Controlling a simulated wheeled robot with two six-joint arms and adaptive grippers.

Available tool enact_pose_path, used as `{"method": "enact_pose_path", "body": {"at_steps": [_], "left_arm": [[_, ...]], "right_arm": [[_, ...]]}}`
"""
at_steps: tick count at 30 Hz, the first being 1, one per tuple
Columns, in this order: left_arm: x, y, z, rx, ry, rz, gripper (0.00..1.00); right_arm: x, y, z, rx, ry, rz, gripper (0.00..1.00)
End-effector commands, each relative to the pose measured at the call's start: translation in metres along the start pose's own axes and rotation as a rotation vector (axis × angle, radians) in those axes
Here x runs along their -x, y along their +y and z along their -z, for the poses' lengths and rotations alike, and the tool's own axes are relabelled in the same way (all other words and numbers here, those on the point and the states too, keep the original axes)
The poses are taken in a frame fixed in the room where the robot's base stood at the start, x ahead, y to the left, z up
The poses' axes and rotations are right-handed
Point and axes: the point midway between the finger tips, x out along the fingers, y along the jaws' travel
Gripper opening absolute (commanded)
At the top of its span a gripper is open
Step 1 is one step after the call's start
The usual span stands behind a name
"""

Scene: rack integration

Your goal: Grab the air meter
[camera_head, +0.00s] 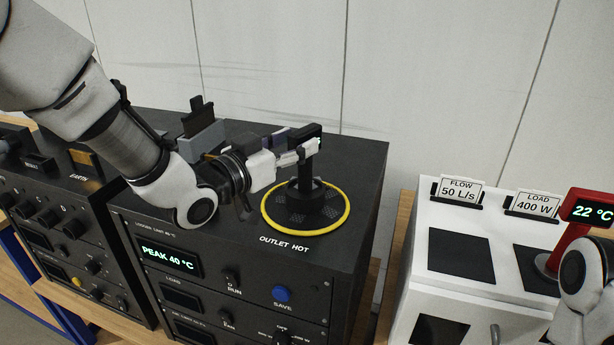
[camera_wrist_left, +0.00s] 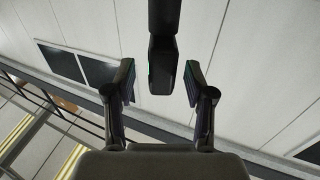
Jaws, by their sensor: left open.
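The black air meter (camera_head: 306,172) stands upright inside a yellow ring marked OUTLET HOT on the black unit's top. Its dark head is at the upper end of its post. My left gripper (camera_head: 296,152) is open at the meter's head, coming from the left. In the left wrist view the dark meter (camera_wrist_left: 162,66) appears between the two spread fingers of my left gripper (camera_wrist_left: 159,80), with a gap visible on each side. Part of my right arm shows at the right edge, but its gripper is out of view.
The black unit (camera_head: 232,262) has a PEAK 40 °C display and a blue SAVE button. A grey block (camera_head: 201,139) stands behind my left wrist. The white cabinet (camera_head: 475,280) at right carries FLOW and LOAD signs and a red meter (camera_head: 568,235) reading 22 °C.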

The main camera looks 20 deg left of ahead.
Motion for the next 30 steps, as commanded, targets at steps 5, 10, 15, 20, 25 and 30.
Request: {"method": "enact_pose_path", "body": {"at_steps": [5, 10, 15, 20, 25, 30], "left_arm": [[-0.032, -0.002, 0.005, -0.002, -0.005, -0.002, 0.54], [-0.049, -0.002, 0.001, -0.001, -0.001, -0.001, 0.54], [-0.049, -0.002, -0.001, 0.0, 0.0, -0.001, 0.54], [-0.049, -0.002, -0.001, 0.0, -0.001, -0.001, 0.0], [-0.049, -0.002, 0.0, 0.0, 0.0, 0.0, 0.0], [-0.049, -0.002, 0.0, 0.0, -0.001, -0.001, 0.0]], "right_arm": [[0.028, 0.0, 0.001, -0.001, 0.001, 0.0, 0.53], [0.031, 0.0, 0.001, -0.001, 0.002, 0.0, 0.53], [0.029, 0.0, 0.0, 0.0, 0.001, 0.0, 0.53], [0.029, 0.0, 0.0, 0.0, 0.001, 0.0, 0.53], [0.029, 0.0, 0.0, 0.0, 0.001, 0.0, 0.53], [0.029, 0.0, 0.001, 0.0, 0.001, 0.0, 0.53]]}}
